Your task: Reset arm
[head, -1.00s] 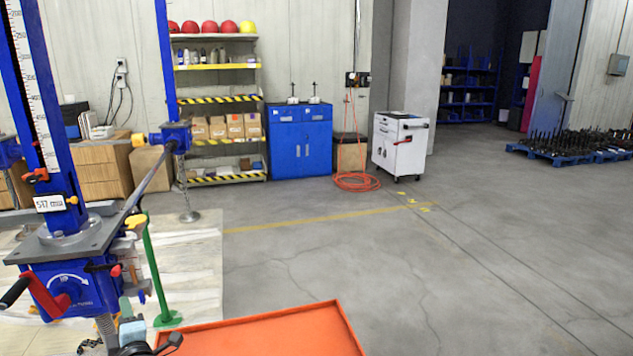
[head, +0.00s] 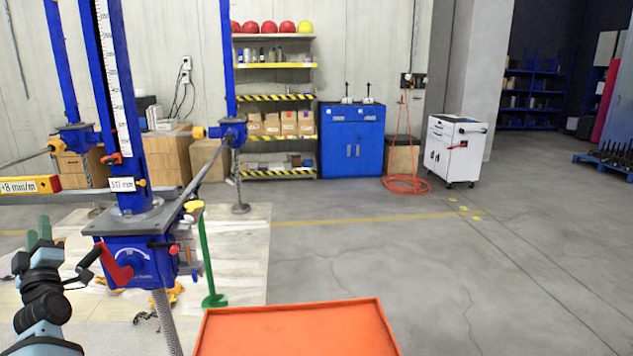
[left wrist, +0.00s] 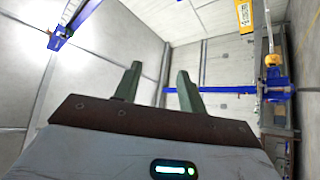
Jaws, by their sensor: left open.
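My left gripper (head: 38,229) is at the lower left of the head view, its green fingers pointing up. In the left wrist view the fingers (left wrist: 158,75) stand apart with nothing between them. The nearest blue screw jack (head: 134,262) stands to the right of this gripper, with a red crank (head: 115,264) on its front. The gripper looks apart from the crank, which has a black handle. A display on the jack's post reads about 517 mm. My right gripper is not in view.
An orange tray (head: 295,307) lies at the bottom middle. Other blue jacks (head: 228,132) stand behind, joined by rails. A yellow level readout (head: 30,186) is at the left edge. A blue cabinet (head: 351,140) and white cart (head: 455,152) stand at the back. The floor at right is clear.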

